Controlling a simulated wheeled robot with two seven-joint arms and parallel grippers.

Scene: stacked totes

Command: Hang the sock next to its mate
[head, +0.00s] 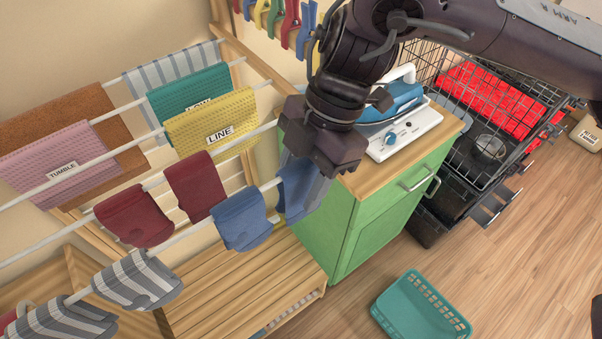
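Two blue socks are on the front white rod of the drying rack. One blue sock (240,219) hangs folded over the rod. The other blue sock (293,192) is to its right at the rod's right end, with a small gap between them. My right gripper (318,178) comes down from above, right at this second sock, and hides its upper part. The fingers are mostly hidden, so I cannot tell whether they are closed on it. My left gripper is not in view.
Dark red socks (194,185) and grey striped socks (137,279) hang nearby. Labelled cloths (211,122) hang behind. A green cabinet (380,215) with an iron (392,101) on top stands close right of the rod. A teal basket (421,307) is on the floor.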

